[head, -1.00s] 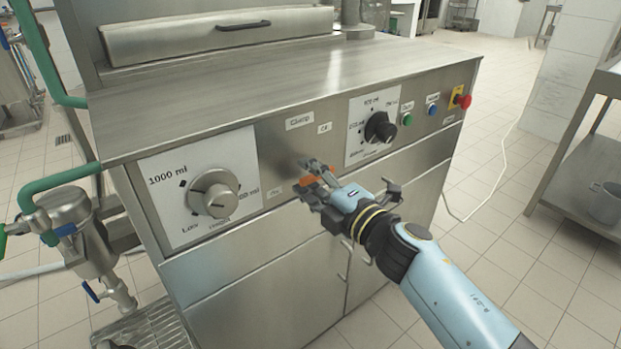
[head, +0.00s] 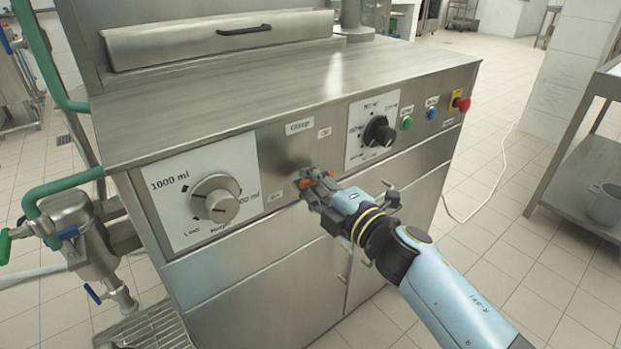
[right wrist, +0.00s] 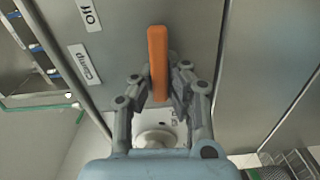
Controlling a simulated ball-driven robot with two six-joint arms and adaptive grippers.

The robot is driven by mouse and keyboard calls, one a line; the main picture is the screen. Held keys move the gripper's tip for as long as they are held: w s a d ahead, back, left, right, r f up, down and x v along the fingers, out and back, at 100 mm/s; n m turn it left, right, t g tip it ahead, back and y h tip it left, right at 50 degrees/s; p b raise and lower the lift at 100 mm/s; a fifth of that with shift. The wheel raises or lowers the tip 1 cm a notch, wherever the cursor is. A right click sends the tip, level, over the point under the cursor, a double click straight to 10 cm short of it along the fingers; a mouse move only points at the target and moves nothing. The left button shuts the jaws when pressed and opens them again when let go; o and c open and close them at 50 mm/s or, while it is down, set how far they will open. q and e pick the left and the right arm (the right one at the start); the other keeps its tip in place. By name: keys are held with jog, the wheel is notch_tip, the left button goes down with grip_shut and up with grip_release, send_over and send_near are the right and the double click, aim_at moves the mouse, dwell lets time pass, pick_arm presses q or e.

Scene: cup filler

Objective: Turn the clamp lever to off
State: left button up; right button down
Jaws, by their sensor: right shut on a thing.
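The clamp lever is an orange bar (right wrist: 158,62) on the steel front panel. In the head view only small orange parts of it (head: 306,184) show around my fingers. My right gripper (head: 315,180) is at the panel, shut on the lever; the right wrist view shows a finger on each side of the bar (right wrist: 160,80). The "Clamp" label (head: 300,127) and the "Off" label (head: 324,132) are above the lever. A small label (head: 275,196), too blurred to read surely, is at its lower left. My left gripper is not in view.
A large volume dial (head: 215,198) is left of the lever and a smaller black knob (head: 379,131) is to its upper right. Green (head: 407,123) and blue (head: 432,113) buttons and a red stop button (head: 462,103) are farther right.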

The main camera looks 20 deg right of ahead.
jog(key=r+m+p, duration=0.1)
jog(key=m+p, duration=0.1)
jog(key=m, duration=0.1)
jog(key=r+m+p, duration=0.1)
jog(key=m+p, duration=0.1)
jog(key=p, duration=0.1)
jog(key=d+m+p, duration=0.1)
jog(key=m+p, duration=0.2)
jog(key=shift+w+d+r+m, duration=0.1)
jog(key=shift+w+r+m, duration=0.1)
jog(key=shift+r+m, duration=0.15)
jog(key=m+p, duration=0.2)
jog(key=m, duration=0.1)
jog(key=d+m+p, duration=0.1)
jog(key=shift+w+r, duration=0.2)
jog(key=shift+r, duration=0.1)
jog(key=shift+w+d+m+p, duration=0.1)
jog(key=shift+d+m+p, duration=0.15)
jog(key=shift+m, duration=0.45)
jog(key=shift+w+d+m+p, duration=0.1)
jog(key=shift+d+m+p, duration=0.1)
jog(key=shift+m+p, duration=0.4)
jog(key=shift+d+m+p, duration=0.1)
jog(key=shift+d+m, duration=0.1)
jog(key=shift+m, duration=0.65)
jog(key=c, duration=1.3)
grip_release()
jog(key=v, duration=1.2)
